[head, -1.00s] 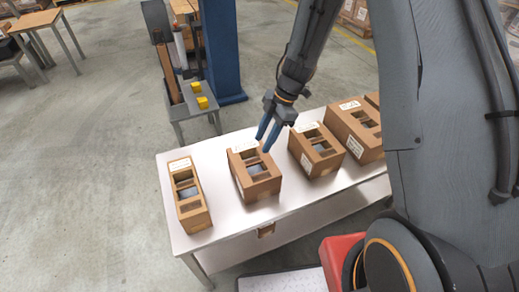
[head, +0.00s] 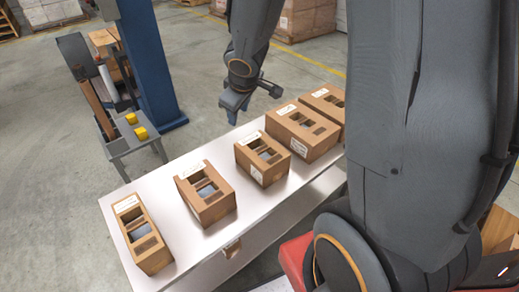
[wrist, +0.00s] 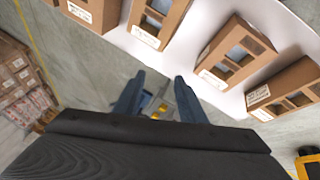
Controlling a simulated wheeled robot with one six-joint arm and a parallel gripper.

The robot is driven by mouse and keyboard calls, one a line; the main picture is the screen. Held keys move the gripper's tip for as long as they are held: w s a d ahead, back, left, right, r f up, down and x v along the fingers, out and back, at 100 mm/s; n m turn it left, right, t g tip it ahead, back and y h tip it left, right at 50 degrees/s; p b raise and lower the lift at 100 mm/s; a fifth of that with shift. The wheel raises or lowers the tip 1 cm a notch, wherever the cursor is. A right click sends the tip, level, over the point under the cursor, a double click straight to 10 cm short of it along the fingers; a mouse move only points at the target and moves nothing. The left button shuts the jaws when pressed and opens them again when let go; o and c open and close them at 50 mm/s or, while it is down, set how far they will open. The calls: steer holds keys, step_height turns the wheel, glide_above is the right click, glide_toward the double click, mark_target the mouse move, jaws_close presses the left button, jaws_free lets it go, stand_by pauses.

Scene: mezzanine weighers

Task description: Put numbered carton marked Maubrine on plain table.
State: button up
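Several open-topped brown cartons with white labels stand in a row on a white table (head: 190,165): a far-left one (head: 143,235), a second (head: 206,193), a middle one (head: 262,158), a larger one (head: 302,132) and a far-right one (head: 326,101). The label print is too small to read, so I cannot tell which is marked Maubrine. My gripper (wrist: 157,98) is open and empty in the wrist view, its blue fingers apart. In the head view my gripper (head: 233,106) hangs beyond the table's far edge, behind the middle carton. Which table is the plain one is unclear.
A small grey stand (head: 133,142) with yellow blocks (head: 141,133) and a blue column (head: 148,65) stand beyond the white table. Stacked boxes (head: 302,18) are at the back. Open concrete floor (head: 45,150) lies to the left.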

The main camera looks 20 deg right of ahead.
steer(key=s+a+m+g, duration=0.1)
steer(key=s+m+g, duration=0.3)
steer(key=s, duration=1.3)
steer(key=m, duration=0.3)
steer(key=shift+s+r+g, duration=0.3)
steer(key=shift+s, duration=0.1)
